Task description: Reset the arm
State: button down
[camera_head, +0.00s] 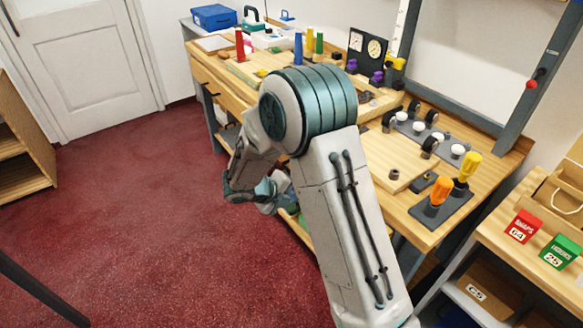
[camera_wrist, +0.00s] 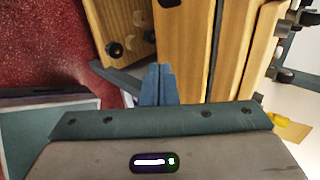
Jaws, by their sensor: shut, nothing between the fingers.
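My gripper (camera_wrist: 158,72) is shut, with its two blue-grey fingertips together and nothing between them in the wrist view. My arm crosses the middle of the head view, bent, with its forearm reaching down beside the front of the wooden workbench (camera_head: 410,165). The gripper's fingers are hard to make out there. In the wrist view, wooden panels (camera_wrist: 190,40) with dark round knobs lie beyond the fingertips. I cannot tell whether the fingers touch them.
Red carpet (camera_head: 130,210) lies open to the left. A shelf with a red card (camera_head: 523,226) and a green card (camera_head: 559,251) stands at right.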

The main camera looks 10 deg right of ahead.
jog(key=s+d+r+m+g+y, duration=0.15)
jog(key=s+d+r+m, duration=0.35)
jog(key=m, duration=0.5)
jog(key=s+d+r+m+g+y, duration=0.1)
jog(key=s+d+r+m+g, duration=0.1)
jog(key=s+r+m, duration=0.65)
jog(key=s+r+m+t+y, duration=0.1)
jog(key=s+m, duration=0.4)
jog(key=m, duration=0.6)
jog(key=s+a+r+m+t+y, duration=0.1)
jog(key=s+r+m+y, duration=0.3)
jog(key=m, duration=0.8)
jog(key=shift+s+y+p, duration=0.35)
jog(key=shift+s+p, duration=0.1)
jog(key=shift+s, duration=0.4)
